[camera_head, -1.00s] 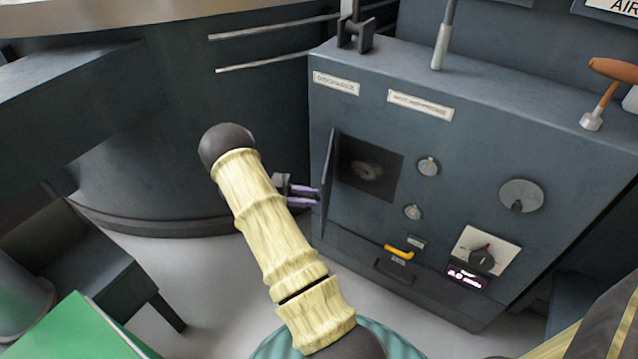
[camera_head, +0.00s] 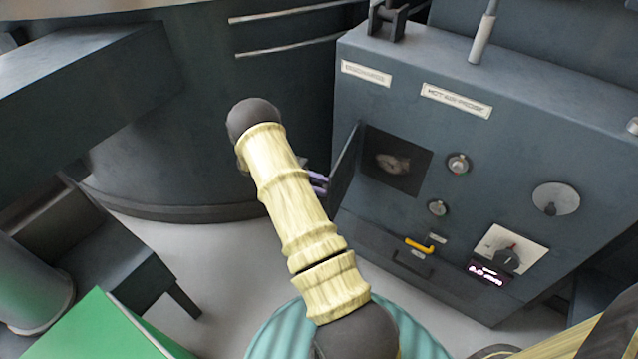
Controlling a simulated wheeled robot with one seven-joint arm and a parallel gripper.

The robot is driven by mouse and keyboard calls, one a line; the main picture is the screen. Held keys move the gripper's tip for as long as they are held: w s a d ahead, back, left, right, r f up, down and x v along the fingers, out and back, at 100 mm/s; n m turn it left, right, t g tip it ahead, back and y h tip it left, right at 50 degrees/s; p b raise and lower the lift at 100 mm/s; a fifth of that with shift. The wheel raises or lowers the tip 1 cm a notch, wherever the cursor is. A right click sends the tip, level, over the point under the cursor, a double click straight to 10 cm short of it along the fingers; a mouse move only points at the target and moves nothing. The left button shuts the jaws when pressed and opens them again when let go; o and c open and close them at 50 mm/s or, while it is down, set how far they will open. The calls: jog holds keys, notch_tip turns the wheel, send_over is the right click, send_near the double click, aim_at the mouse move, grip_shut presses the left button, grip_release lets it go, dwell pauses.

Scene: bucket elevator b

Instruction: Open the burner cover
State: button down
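The burner cover (camera_head: 345,174) is a dark hinged plate on the front of the dark blue-grey cabinet. It stands swung out to the left of a square opening (camera_head: 396,160), with a pale round part visible inside. My gripper (camera_head: 319,183) shows only as purple fingers at the cover's left side. My pale yellow arm hides the rest of it. The fingertips are at or very near the cover; I cannot tell whether they touch it or how far they are apart.
The cabinet (camera_head: 520,140) carries knobs, a yellow handle (camera_head: 419,246) and a dial with a display (camera_head: 488,273). A large dark drum (camera_head: 200,120) stands behind my arm. A green surface (camera_head: 98,335) and a dark bench (camera_head: 110,265) lie at lower left, with grey floor between.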

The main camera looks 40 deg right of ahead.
jog(key=c, duration=1.2)
grip_release()
jog(key=shift+w+a, duration=0.1)
jog(key=shift+p+v, duration=0.75)
jog(key=shift+v, duration=3)
